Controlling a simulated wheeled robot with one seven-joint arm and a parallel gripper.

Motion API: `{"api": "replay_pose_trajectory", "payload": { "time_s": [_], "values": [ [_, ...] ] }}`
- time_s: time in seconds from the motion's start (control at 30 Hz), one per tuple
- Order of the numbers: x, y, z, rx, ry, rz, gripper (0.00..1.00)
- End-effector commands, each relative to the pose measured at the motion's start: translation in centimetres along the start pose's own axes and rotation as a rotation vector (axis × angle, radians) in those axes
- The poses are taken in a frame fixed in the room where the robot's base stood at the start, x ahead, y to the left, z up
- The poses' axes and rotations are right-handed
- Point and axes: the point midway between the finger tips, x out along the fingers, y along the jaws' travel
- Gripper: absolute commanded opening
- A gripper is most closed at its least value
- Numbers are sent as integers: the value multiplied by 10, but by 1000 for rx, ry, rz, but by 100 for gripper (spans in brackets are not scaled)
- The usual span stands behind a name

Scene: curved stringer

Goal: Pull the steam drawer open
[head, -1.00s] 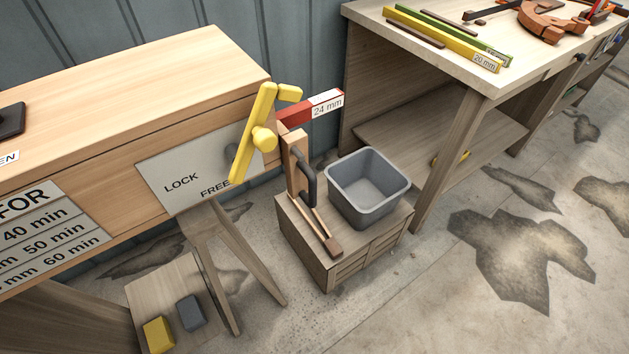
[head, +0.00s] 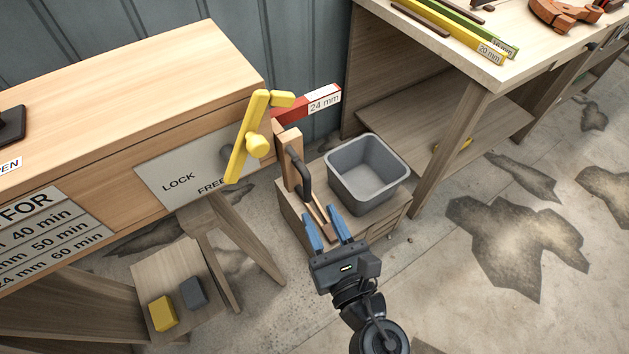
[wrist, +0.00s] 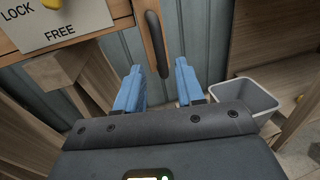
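The steam drawer's narrow wooden front (head: 291,152) is at the right end of the long wooden box (head: 130,95). It carries a dark curved handle (head: 303,178). The front (wrist: 146,38) and the handle (wrist: 155,40) also show in the wrist view. My gripper (head: 322,216) is open and empty, with blue fingers below and in front of the handle in the head view. In the wrist view the handle's lower end appears between the fingertips (wrist: 158,68); I cannot tell the depth gap. A yellow lever (head: 250,140) slants down over the LOCK/FREE plate (head: 180,180), its lower end near FREE.
A red piece marked 24 mm (head: 308,104) juts out beside the drawer front. A grey bin (head: 367,172) stands on a low wooden crate (head: 290,212) below. A workbench (head: 470,70) is at the right. The floor in the right foreground is clear.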

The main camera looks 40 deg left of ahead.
Motion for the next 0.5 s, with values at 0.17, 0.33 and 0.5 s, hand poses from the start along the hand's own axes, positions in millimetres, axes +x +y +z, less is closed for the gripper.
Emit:
{"api": "replay_pose_trajectory", "payload": {
  "time_s": [0.17,0.33,0.5],
  "values": [
    [20,1,1,-10,-2,4,38],
    [46,0,1,-8,-2,3,38],
    [67,0,0,-5,-1,3,38]
  ]
}}
